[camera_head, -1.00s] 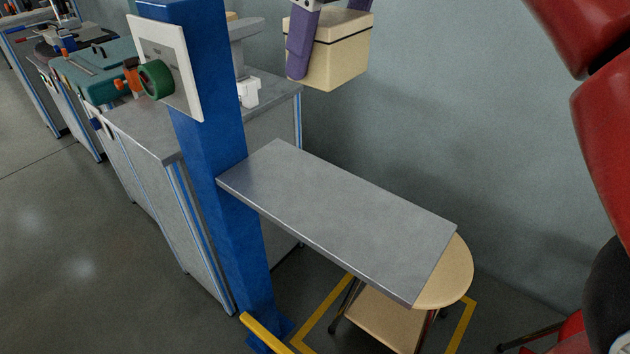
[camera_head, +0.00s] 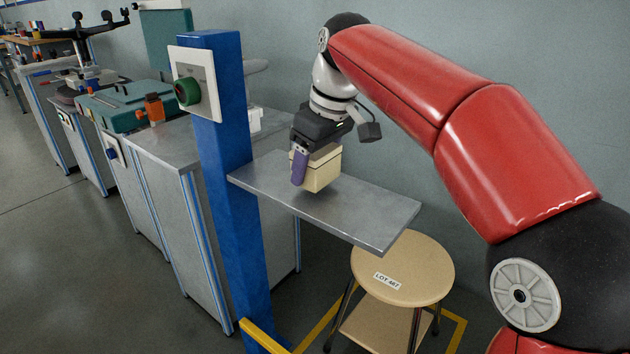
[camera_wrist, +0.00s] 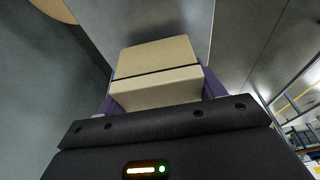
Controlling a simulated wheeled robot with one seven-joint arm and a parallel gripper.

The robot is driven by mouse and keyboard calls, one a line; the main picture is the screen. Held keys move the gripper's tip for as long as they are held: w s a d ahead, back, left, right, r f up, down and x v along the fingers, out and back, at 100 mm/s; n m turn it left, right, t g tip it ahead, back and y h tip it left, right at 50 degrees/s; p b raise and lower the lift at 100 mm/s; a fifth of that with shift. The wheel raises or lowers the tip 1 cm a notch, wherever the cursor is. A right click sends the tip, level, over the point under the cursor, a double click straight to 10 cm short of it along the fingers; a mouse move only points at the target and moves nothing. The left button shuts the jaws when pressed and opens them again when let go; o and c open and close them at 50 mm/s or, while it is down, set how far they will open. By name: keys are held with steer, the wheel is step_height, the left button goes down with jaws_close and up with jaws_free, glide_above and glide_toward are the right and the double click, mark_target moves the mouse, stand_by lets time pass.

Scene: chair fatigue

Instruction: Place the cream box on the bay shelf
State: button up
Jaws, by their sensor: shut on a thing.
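The cream box (camera_head: 322,172) is a small block with a dark seam line near its top. My gripper (camera_head: 312,165) is shut on it, with purple fingers on its two sides. The box is over the middle of the grey bay shelf (camera_head: 375,212), very low; I cannot tell whether its underside touches the shelf. In the wrist view the cream box (camera_wrist: 155,68) sits between the purple fingers, with the grey shelf surface (camera_wrist: 135,20) behind it.
The shelf is fixed to a blue post (camera_head: 225,150) bearing a white panel with a green knob (camera_head: 187,92). A round stool (camera_head: 405,270) stands below the shelf's right end. Grey workbenches (camera_head: 165,150) line the left. The shelf's right part is bare.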

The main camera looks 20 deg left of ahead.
steer(key=shift+f+b, duration=0.3)
steer(key=shift+f, duration=0.6)
steer(key=shift+r, duration=0.15)
steer(key=o, duration=1.1)
steer(key=shift+c, duration=0.2)
